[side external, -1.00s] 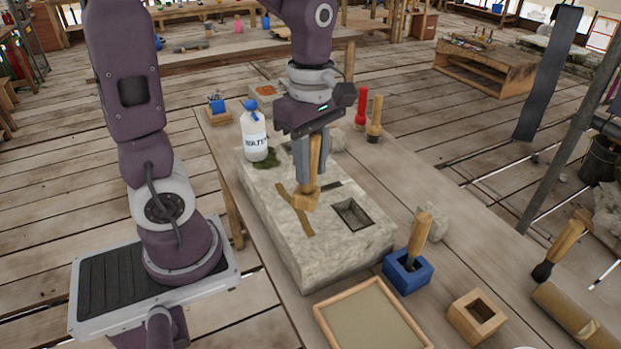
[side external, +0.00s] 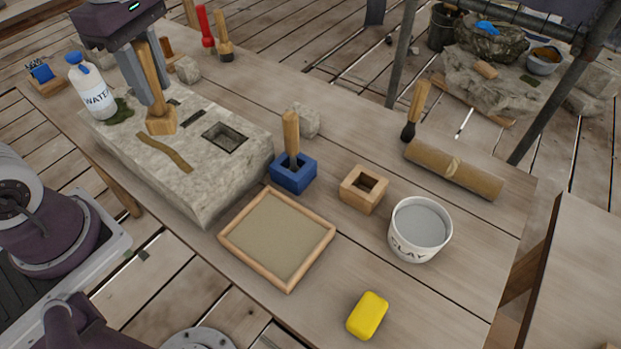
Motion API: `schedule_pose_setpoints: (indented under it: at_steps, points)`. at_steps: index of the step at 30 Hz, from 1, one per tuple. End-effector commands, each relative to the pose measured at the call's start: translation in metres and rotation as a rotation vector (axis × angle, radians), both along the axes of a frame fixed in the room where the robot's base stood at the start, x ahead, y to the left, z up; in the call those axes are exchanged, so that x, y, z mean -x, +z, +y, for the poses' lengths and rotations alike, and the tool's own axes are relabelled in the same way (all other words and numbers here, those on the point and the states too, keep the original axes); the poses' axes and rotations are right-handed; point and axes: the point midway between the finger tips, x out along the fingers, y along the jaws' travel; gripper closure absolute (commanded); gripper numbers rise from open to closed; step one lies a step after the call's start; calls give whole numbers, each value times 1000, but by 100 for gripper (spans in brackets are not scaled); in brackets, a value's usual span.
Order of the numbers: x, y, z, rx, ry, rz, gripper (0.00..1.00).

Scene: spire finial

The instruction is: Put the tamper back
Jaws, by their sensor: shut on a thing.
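The tamper, a wooden handle with a square wooden head (side external: 161,122), is held upright in my gripper (side external: 146,88). The grey fingers are shut around its handle. The head is above the pale stone block (side external: 205,185), left of the block's square pocket (side external: 225,138); whether it touches the stone I cannot tell. A wooden holder with an empty square hole (side external: 363,189) stands on the bench to the right. A blue holder (side external: 293,175) beside it has another wooden-handled tool (side external: 291,140) standing in it.
A framed sand tray (side external: 277,238), a clay bucket (side external: 419,230), a yellow sponge (side external: 367,315) and a cardboard tube (side external: 453,169) are on the bench. A small rock (side external: 303,120) is behind the blue holder. A water bottle (side external: 92,88) stands at the block's far left.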

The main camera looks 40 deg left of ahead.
Motion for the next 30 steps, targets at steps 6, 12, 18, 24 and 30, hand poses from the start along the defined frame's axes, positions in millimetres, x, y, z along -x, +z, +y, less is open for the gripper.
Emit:
schedule_pose_setpoints:
  at_steps: [6,12,18,24,30]
  points:
    - [-18,27,-8,1,-51,1,100]
    - [-58,34,-31,7,-182,3,100]
    - [-106,37,-76,26,-365,4,100]
    - [-144,33,-132,56,-557,7,100]
    - [-164,27,-179,86,-702,8,100]
